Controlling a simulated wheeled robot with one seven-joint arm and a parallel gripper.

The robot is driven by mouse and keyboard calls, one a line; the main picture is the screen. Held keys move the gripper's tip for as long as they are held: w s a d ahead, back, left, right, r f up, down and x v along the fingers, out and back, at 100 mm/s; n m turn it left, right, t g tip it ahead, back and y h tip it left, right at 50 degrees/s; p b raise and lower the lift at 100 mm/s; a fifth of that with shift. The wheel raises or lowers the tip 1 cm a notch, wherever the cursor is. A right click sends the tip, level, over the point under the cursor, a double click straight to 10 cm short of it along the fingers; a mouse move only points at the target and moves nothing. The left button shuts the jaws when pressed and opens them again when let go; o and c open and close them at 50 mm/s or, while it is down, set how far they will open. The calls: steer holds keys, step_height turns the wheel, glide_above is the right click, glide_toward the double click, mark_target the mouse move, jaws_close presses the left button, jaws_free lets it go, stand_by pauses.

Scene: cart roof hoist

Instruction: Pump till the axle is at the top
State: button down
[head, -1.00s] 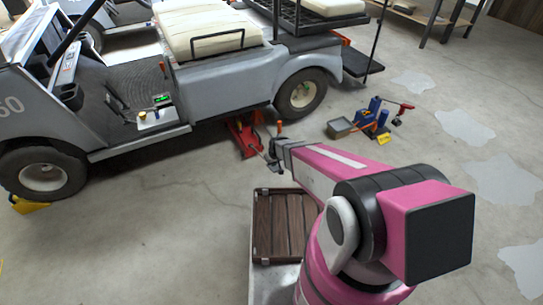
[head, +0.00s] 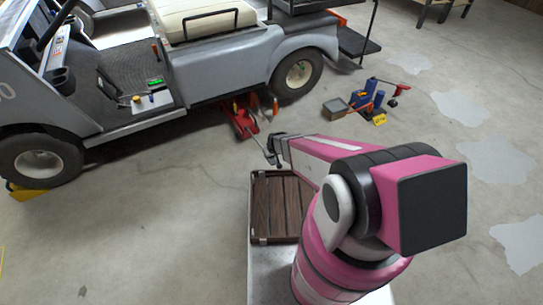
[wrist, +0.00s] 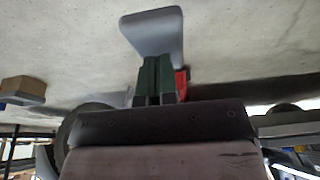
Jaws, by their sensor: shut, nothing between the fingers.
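The red jack (head: 240,122) sits on the floor under the cart's side, just ahead of the rear wheel. A thin grey lever (head: 262,147) slopes from it toward me. My gripper (head: 271,157) is at the lever's near end, low over the floor. In the wrist view, the dark green fingers of my gripper (wrist: 158,72) are together and empty. They overlap a flat grey pad (wrist: 154,32), and I cannot tell whether they touch it. A bit of red (wrist: 182,84) shows beside the fingers. The axle is hidden under the cart body.
The grey cart (head: 235,72) fills the upper left, with its rear wheel (head: 298,74) close to the jack. A yellow chock (head: 35,190) is at the front wheel. Blue tools and a box (head: 340,108) lie to the right. A slatted wooden tray (head: 277,240) is below my arm.

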step_height(320, 180, up, 4)
steer(key=shift+r, duration=0.25)
steer(key=s+v, duration=0.1)
steer(key=v, duration=0.8)
steer(key=shift+d, duration=0.3)
steer(key=shift+f, duration=0.15)
stand_by(0.4)
steer(key=s+d+r+m+g, duration=0.1)
steer(key=d+r, duration=0.3)
steer(key=r, duration=0.4)
steer(key=s+d+r+m+g+h, duration=0.1)
steer(key=s+d+r+m, duration=0.1)
steer(key=s+d+r, duration=0.2)
steer(key=s+d+r+m+g, duration=0.1)
steer(key=d+r, duration=0.4)
steer(key=r, duration=0.6)
steer(key=shift+s+d+r+m, duration=0.35)
steer(key=shift+s+m, duration=0.15)
steer(key=shift+s, duration=0.7)
